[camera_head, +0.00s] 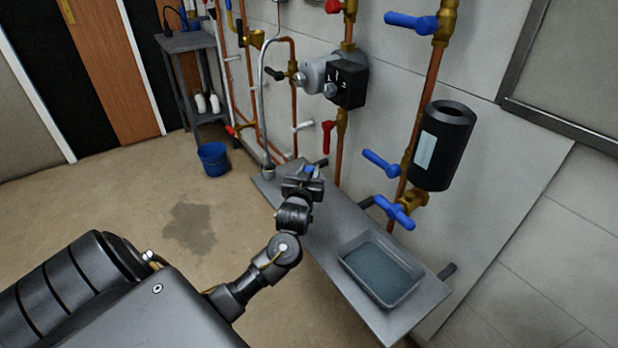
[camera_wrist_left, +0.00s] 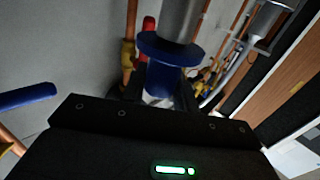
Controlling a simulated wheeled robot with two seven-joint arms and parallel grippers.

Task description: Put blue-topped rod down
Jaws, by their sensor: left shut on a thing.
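My left gripper (camera_head: 307,178) is over the far part of the grey wall shelf (camera_head: 345,225). It is shut on the blue-topped rod, of which only a small blue bit (camera_head: 310,169) shows between the fingers in the head view. In the left wrist view the rod's blue part (camera_wrist_left: 163,78) is between the fingers, with a wide blue collar and a grey cylinder above it. The rod's lower end is hidden, so I cannot tell whether it touches the shelf. My right gripper is not in view.
A grey tray (camera_head: 345,265) sits on the near end of the shelf. Copper pipes with blue-handled valves (camera_head: 383,163), a pump (camera_head: 347,80) and a black cylinder (camera_head: 443,145) line the wall. A blue bucket (camera_head: 213,158) stands on the floor beside a wet patch (camera_head: 190,226).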

